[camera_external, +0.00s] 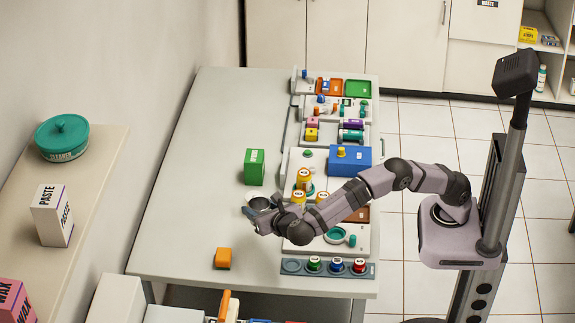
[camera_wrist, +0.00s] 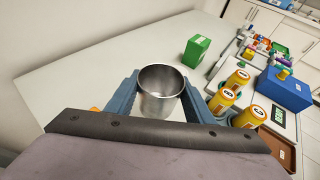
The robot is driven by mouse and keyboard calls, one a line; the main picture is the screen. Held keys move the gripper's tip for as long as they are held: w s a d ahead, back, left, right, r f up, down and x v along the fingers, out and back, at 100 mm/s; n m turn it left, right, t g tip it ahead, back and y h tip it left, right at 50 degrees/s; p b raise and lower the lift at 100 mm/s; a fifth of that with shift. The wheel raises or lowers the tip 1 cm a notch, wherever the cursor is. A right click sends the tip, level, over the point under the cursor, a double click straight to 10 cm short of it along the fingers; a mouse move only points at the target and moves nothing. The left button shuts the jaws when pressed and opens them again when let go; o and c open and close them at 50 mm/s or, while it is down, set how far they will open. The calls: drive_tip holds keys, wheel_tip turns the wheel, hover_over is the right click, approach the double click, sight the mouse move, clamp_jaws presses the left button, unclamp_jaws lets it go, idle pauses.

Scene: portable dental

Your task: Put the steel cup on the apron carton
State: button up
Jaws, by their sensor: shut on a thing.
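The steel cup (camera_wrist: 161,104) is upright between the two blue-grey fingers of my gripper (camera_wrist: 160,88), which are shut on its sides. In the external view, the cup (camera_external: 260,203) shows partly behind my gripper (camera_external: 254,212), over the middle of the table. I cannot tell whether its base touches the table. A green carton (camera_external: 254,167) stands behind the cup and also shows in the wrist view (camera_wrist: 196,51). Its label is too small to read, so I cannot tell whether it is the apron carton. Its top looks clear.
A blue box (camera_external: 365,163) with a small yellow item on top stands to the right. Yellow-orange bottles (camera_wrist: 221,101) stand close to the right finger. An orange block (camera_external: 223,258) lies near the front. The table's left side (camera_external: 190,190) is free.

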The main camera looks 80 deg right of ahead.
drive_tip(key=s+d+r+m+g+h+p, duration=0.15)
drive_tip(key=d+r, duration=0.35)
drive_tip(key=d, duration=0.8)
drive_tip(key=s+d+r+m+g+p, duration=0.15)
drive_tip(key=d+r, duration=0.35)
drive_tip(key=d, duration=0.7)
drive_tip(key=s+d+r+m+g+h+p, duration=0.15)
drive_tip(key=d+r, duration=0.35)
drive_tip(key=d, duration=0.8)
drive_tip(key=n+t+y, duration=0.5)
drive_tip(key=n+t, duration=0.1)
drive_tip(key=n, duration=0.1)
hover_over(254, 156)
wheel_tip(254, 156, down, 5)
drive_tip(key=shift+m, duration=0.25)
drive_tip(key=shift+f+b, duration=0.9)
drive_tip(key=shift+f, duration=4.25)
drive_tip(key=shift+f, duration=0.1)
drive_tip(key=shift+f, duration=0.15)
drive_tip(key=o, duration=1)
drive_tip(key=shift+o, duration=0.2)
drive_tip(key=shift+r, duration=0.25)
